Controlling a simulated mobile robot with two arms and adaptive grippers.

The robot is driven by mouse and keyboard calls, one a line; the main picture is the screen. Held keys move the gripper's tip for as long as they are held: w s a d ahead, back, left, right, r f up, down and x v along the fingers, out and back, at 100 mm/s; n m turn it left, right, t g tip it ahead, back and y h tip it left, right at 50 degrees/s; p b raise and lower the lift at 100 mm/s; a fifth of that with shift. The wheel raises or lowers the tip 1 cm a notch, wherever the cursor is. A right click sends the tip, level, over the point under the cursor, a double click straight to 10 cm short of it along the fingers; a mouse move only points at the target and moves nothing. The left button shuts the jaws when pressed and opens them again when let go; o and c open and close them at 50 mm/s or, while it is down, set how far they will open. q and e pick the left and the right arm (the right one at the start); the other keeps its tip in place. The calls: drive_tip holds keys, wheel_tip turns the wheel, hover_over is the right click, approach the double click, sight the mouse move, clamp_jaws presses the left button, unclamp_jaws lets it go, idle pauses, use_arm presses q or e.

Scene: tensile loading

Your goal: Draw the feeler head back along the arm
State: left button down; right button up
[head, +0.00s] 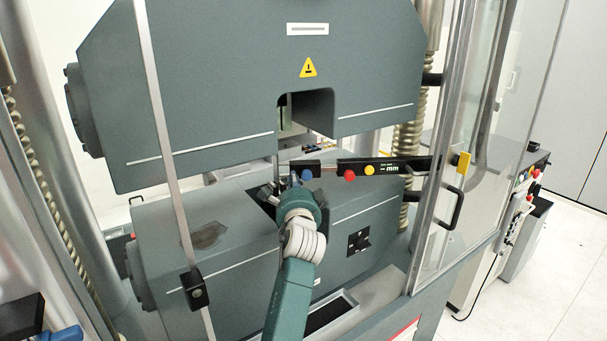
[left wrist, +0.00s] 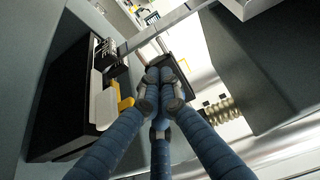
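A black feeler arm (head: 385,166) with an "mm" label lies level across the front of the machine, with red and yellow knobs along it. A blue knob (head: 306,174) is near its left end, beside a black head (head: 298,166). My left gripper (head: 284,182) is at that left end, just left of and below the blue knob. In the left wrist view its blue fingers (left wrist: 160,84) are drawn together, tips close against a dark block (left wrist: 183,72). The fingers hide whether anything is between them. My right gripper is not in view.
The upper crosshead (head: 230,90) hangs above my gripper, with a notch over it. The lower block (head: 340,225) is below. A clear door (head: 445,140) and its frame close in the right side. A thin post (head: 165,130) stands left.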

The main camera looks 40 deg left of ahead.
use_arm(q)
drive_tip(key=shift+w+d+b, duration=1.2)
drive_tip(key=shift+w+d, duration=0.75)
drive_tip(key=shift+w, duration=0.05)
drive_tip(key=shift+w+d, duration=0.15)
drive_tip(key=shift+d, duration=0.05)
idle(0.6)
drive_tip(key=shift+r, duration=0.1)
drive_tip(key=shift+s+a+p, duration=0.2)
drive_tip(key=shift+p, duration=0.25)
drive_tip(key=p, duration=0.2)
approach(312, 171)
drive_tip(key=shift+v, duration=1.6)
drive_tip(key=shift+s+a, duration=0.15)
drive_tip(key=shift+a, duration=0.05)
